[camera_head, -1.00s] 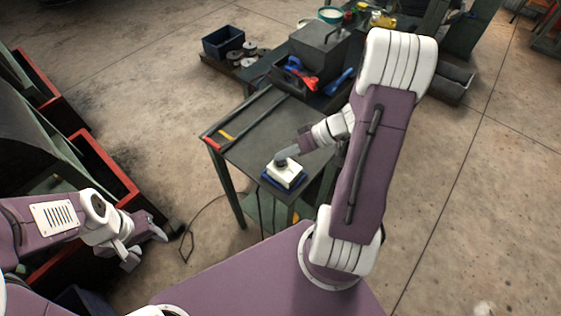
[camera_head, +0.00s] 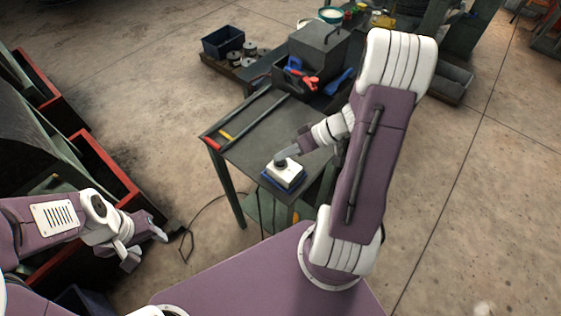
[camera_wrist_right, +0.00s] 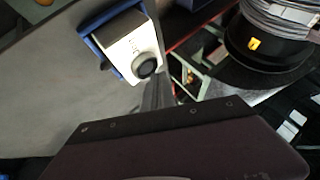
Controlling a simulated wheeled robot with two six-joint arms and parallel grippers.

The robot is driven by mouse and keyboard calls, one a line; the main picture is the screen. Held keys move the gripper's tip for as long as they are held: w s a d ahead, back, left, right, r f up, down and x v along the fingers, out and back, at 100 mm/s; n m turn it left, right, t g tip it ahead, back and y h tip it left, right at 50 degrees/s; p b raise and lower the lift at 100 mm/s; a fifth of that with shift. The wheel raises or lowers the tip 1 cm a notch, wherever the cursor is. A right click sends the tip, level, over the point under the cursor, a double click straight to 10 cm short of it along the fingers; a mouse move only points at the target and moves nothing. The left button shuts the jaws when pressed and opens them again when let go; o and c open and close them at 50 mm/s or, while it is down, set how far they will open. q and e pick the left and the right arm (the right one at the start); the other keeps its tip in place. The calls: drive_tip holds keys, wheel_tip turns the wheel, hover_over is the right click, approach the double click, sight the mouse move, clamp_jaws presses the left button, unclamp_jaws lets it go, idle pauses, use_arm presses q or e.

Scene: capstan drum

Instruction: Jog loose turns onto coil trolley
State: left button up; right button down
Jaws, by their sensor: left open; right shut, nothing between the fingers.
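A white box with a black round button (camera_head: 287,175) stands on a blue base on the dark workbench (camera_head: 240,147). It also shows in the right wrist view (camera_wrist_right: 125,45), with the button facing the fingers. My right gripper (camera_head: 285,156) is shut and empty with its tips right by the button; I cannot tell whether they touch it. In the right wrist view, grey cable (camera_wrist_right: 285,18) is wound above a black round body (camera_wrist_right: 262,48) with a yellow mark. My left gripper (camera_head: 146,243) is open and empty, off the bench to the left. The trolley cannot be clearly identified.
A grey toolbox (camera_head: 318,45) and a dark tray with red and blue tools (camera_head: 305,82) are at the bench's far end. Red-edged dark bins (camera_head: 105,165) stand at left. A cable crosses the floor.

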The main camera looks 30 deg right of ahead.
drive_tip(key=shift+f+b, duration=0.4)
drive_tip(key=shift+b, duration=0.4)
